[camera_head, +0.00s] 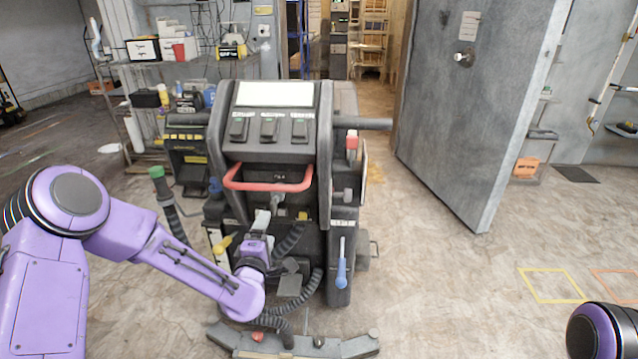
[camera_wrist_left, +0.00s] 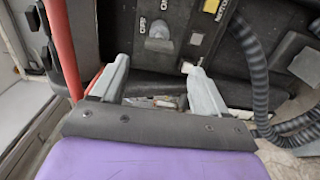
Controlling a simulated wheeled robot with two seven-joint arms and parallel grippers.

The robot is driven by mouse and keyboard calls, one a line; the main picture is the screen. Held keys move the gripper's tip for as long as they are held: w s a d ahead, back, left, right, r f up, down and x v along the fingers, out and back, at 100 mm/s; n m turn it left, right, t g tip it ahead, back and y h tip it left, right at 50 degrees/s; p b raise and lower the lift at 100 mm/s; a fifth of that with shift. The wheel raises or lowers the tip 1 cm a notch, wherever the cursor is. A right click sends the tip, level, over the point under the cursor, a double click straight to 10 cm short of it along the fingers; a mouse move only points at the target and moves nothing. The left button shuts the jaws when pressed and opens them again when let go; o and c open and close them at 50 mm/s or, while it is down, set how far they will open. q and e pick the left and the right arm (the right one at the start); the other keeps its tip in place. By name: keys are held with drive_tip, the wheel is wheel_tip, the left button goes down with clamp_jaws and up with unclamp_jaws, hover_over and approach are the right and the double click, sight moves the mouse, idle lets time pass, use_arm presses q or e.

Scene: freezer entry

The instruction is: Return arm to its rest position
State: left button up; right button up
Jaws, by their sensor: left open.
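My left arm, purple, comes in from the left in the head view and reaches to the front of a dark grey machine (camera_head: 270,150). My left gripper (camera_head: 268,217) is just below the machine's red handle bar (camera_head: 268,186). In the left wrist view the two grey fingers of the left gripper (camera_wrist_left: 158,82) are apart, with nothing seen between them. A knob (camera_wrist_left: 158,42) on a black panel marked OFF and ON lies just beyond the fingertips. The red bar (camera_wrist_left: 62,50) runs along the left there. Of my right arm only a purple joint shows at the lower right; its gripper is out of view.
A grey freezer door (camera_head: 470,100) stands open to the right of the machine. Shelves with boxes and a red cup (camera_head: 178,52) are at the back left. Corrugated hoses (camera_head: 290,242) hang at the machine's front. The floor at the right is clear, with a yellow outlined square (camera_head: 552,286).

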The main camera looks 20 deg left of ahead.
use_arm(q)
drive_tip(key=s+d+f+m+g+h+p, duration=0.25)
drive_tip(key=s+f+m+g, duration=0.6)
drive_tip(key=s+f, duration=0.8)
drive_tip(key=s+a+f+m+g+y+p, duration=0.1)
drive_tip(key=s+f+m+g+p, duration=0.1)
drive_tip(key=s, duration=0.8)
drive_tip(key=s+a+f+m+g+y+p, duration=0.1)
drive_tip(key=s+f+m+g+p, duration=0.1)
drive_tip(key=s, duration=0.9)
drive_tip(key=shift+s+m+g, duration=0.2)
drive_tip(key=shift+m+g, duration=0.45)
drive_tip(key=shift+g, duration=0.3)
drive_tip(key=shift+w, duration=0.1)
drive_tip(key=shift+c, duration=0.3)
